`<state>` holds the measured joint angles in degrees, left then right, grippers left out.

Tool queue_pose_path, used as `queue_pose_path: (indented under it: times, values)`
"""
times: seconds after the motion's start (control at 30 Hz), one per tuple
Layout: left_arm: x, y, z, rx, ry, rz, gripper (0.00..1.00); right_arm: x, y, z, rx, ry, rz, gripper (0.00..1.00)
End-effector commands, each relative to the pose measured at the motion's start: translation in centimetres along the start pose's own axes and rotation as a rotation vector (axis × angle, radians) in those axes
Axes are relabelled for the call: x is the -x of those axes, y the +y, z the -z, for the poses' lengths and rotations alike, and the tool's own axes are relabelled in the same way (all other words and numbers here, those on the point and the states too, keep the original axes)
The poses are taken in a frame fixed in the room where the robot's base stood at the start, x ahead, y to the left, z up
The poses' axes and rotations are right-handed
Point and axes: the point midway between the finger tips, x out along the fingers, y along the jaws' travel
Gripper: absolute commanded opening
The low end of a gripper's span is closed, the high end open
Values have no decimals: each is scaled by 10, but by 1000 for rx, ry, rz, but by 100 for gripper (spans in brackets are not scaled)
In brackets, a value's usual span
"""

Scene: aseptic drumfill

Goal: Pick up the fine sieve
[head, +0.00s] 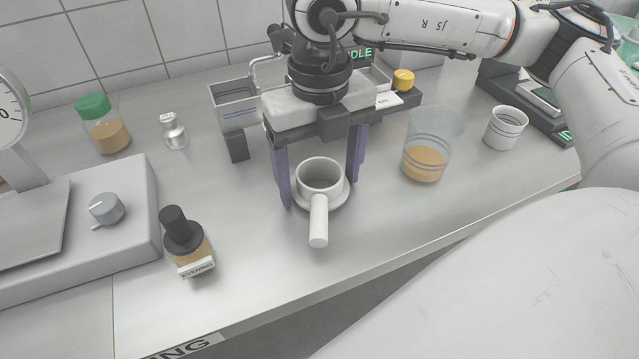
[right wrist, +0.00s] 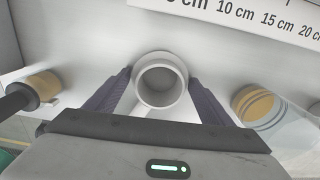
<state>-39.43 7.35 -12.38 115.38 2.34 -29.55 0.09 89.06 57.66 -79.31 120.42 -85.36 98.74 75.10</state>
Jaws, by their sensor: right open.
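The fine sieve (head: 319,222) appears to be the white, round, cup-shaped piece with a short straight handle. It stands upright on the steel bench, its handle towards the front edge. Its mesh cannot be made out. My right gripper (head: 320,192) points down over it and is open, one purple finger on each side of the round body. In the right wrist view, the sieve's round rim (right wrist: 161,80) lies between the two fingertips (right wrist: 159,84). Whether the fingers touch it cannot be told. My left gripper is not in view.
A clear beaker of tan liquid (head: 425,163) stands close right, a white cup (head: 506,128) beyond it. A dark-capped bottle (head: 192,250) stands front left, near a scale (head: 140,205). A metal tray (head: 232,114) is behind. The bench front edge is near.

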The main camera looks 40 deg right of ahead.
Motion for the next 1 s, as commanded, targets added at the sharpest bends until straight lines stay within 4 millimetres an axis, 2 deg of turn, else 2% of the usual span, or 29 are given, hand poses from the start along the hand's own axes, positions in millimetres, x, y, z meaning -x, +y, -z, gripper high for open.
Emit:
queue_pose_path:
  times: [0.17, 0.33, 0.63, 0.77, 1.0]
  values:
    - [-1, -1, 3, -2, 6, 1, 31, 0, 0, 0, 0, 0, 0, 75]
    - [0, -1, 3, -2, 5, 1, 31, 0, 0, 0, 0, 0, 0, 46]
    - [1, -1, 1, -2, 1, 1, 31, 5, 0, 0, 0, -2, 0, 46]
    - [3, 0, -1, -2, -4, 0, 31, 24, 1, -1, 0, -4, -1, 46]
    - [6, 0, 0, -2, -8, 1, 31, 73, 1, -1, 0, -4, -2, 46]
